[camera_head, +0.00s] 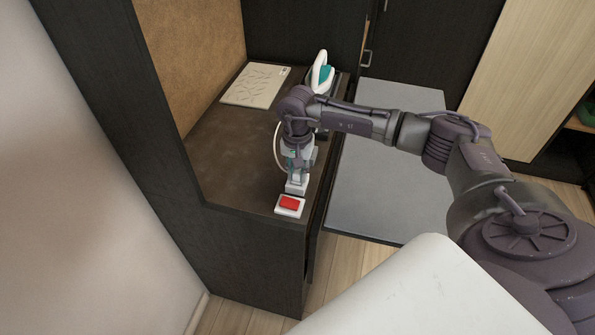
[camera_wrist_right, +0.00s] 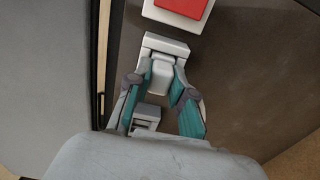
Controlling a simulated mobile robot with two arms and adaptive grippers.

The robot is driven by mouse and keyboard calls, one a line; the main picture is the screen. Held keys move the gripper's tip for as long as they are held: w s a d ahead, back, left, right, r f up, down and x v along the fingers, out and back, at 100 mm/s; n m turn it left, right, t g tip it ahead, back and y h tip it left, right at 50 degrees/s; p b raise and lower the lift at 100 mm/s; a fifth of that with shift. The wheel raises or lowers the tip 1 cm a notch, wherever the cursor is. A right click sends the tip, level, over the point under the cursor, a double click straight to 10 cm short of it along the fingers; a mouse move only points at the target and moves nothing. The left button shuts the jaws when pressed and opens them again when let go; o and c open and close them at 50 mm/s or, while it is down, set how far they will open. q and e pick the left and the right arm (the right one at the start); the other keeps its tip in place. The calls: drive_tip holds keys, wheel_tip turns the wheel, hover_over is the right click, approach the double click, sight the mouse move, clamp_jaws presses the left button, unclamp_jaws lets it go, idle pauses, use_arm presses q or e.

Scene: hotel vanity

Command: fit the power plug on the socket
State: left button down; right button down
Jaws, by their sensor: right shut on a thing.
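My right gripper (camera_head: 296,172) points down at the front end of the dark vanity top. In the right wrist view its teal fingers (camera_wrist_right: 160,88) are closed on the sides of a small white power plug (camera_wrist_right: 162,72). The plug is over or against a white socket block (camera_wrist_right: 165,44), also visible in the head view (camera_head: 296,188). I cannot tell how deep the plug sits in it. A second pale block (camera_wrist_right: 147,115) shows between the fingers, partly hidden by the gripper. My left gripper is not in view.
A red switch on a white base (camera_head: 289,204) lies beside the socket, near the counter's front edge. A white and teal iron (camera_head: 320,76) stands farther back, with a white cord (camera_head: 277,145) nearby. A pale sheet (camera_head: 255,86) lies at the back left. The counter's left middle is clear.

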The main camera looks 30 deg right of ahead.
sight(297, 171)
drive_tip(key=c, duration=0.9)
unclamp_jaws()
drive_tip(key=shift+f, duration=0.15)
drive_tip(key=shift+c, duration=0.2)
wheel_tip(297, 171, up, 12)
